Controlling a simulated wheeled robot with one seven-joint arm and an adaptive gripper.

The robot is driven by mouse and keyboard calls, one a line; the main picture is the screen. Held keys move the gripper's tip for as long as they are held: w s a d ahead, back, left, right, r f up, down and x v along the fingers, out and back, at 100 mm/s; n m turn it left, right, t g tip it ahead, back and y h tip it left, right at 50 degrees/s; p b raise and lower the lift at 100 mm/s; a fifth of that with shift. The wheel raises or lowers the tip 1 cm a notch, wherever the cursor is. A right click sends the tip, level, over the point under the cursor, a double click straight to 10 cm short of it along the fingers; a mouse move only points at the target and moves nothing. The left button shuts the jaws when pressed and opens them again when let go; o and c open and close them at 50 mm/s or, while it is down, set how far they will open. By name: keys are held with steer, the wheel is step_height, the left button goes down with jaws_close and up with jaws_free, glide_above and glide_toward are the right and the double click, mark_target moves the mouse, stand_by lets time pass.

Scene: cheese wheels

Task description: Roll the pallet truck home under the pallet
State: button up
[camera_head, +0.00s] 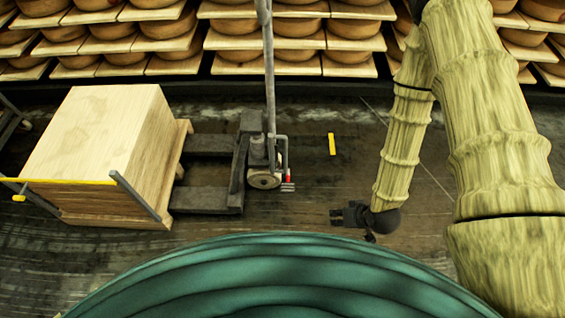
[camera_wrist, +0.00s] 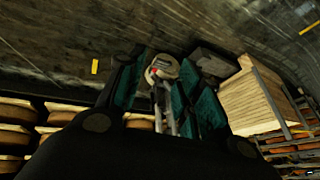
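The pallet truck (camera_head: 257,160) stands on the dark floor, with its tall grey handle (camera_head: 269,90) upright. Its two dark forks (camera_head: 208,145) point left at the wooden pallet (camera_head: 184,135), which carries a large pale wooden block. The fork tips meet the pallet's near right side; how far under they reach is hidden. My gripper (camera_head: 345,215) hangs right of the truck, apart from it. In the wrist view the teal fingers of my gripper (camera_wrist: 168,75) are spread. The pallet truck (camera_wrist: 163,68) shows in the gap between them, farther off, and nothing is held.
Shelves of cheese wheels (camera_head: 290,45) line the back. A yellow floor mark (camera_head: 332,144) lies right of the truck. A yellow bar (camera_head: 65,182) with grey posts stands at the block's near left side. The floor between truck and gripper is clear.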

steer(key=w+a+f+n+t+y+b, duration=0.2)
steer(key=w+b, duration=0.2)
steer(key=w, duration=0.3)
steer(key=w+a+f+n+t+y+b, duration=0.1)
steer(key=w+a+y+b, duration=0.25)
steer(key=w, duration=0.25)
steer(key=n+g+y+b, duration=0.4)
steer(key=n+y+b, duration=0.55)
steer(key=b, duration=0.45)
glide_toward(286, 155)
steer(key=shift+n+h, duration=0.3)
steer(key=shift+n, duration=0.15)
steer(key=w+a, duration=0.1)
steer(key=a, duration=0.2)
steer(key=a+b, duration=0.1)
steer(key=a, duration=0.2)
steer(key=w+a+b, duration=0.1)
steer(key=a, duration=0.3)
steer(key=shift+w+f, duration=0.3)
jaws_close()
